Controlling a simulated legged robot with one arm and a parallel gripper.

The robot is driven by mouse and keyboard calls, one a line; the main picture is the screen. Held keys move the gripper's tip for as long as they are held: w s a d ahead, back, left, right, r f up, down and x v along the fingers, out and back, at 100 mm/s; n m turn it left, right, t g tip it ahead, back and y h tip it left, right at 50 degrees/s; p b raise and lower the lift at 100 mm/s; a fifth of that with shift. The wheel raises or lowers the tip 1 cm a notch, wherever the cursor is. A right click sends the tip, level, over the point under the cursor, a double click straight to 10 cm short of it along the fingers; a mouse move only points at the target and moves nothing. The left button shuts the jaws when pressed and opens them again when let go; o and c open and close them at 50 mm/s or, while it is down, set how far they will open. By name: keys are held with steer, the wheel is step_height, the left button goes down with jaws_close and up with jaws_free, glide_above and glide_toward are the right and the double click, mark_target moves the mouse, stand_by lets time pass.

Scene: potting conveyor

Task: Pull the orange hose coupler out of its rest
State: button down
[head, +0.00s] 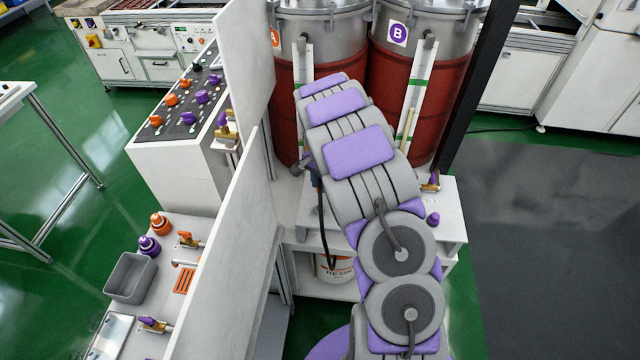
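My arm rises from the bottom and leans up and left in front of two drums. My gripper is not clearly visible; its end is hidden behind the arm links. An orange stepped round piece (160,223) stands on the white bench at left, beside a similar purple piece (150,246). I cannot tell whether it is the orange hose coupler. No coupler rest can be made out with certainty. A dark hose (322,215) hangs just left of the arm; its upper end is partly hidden.
Drums A (318,45) and B (412,70) stand behind my arm. White upright panels (230,250) separate the arm from the left bench. A grey bin (130,278) and an orange-handled valve (188,240) are on that bench. Dark floor (550,240) is clear at right.

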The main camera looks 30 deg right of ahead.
steer(key=shift+r+p, duration=0.95)
steer(key=shift+r, duration=1.55)
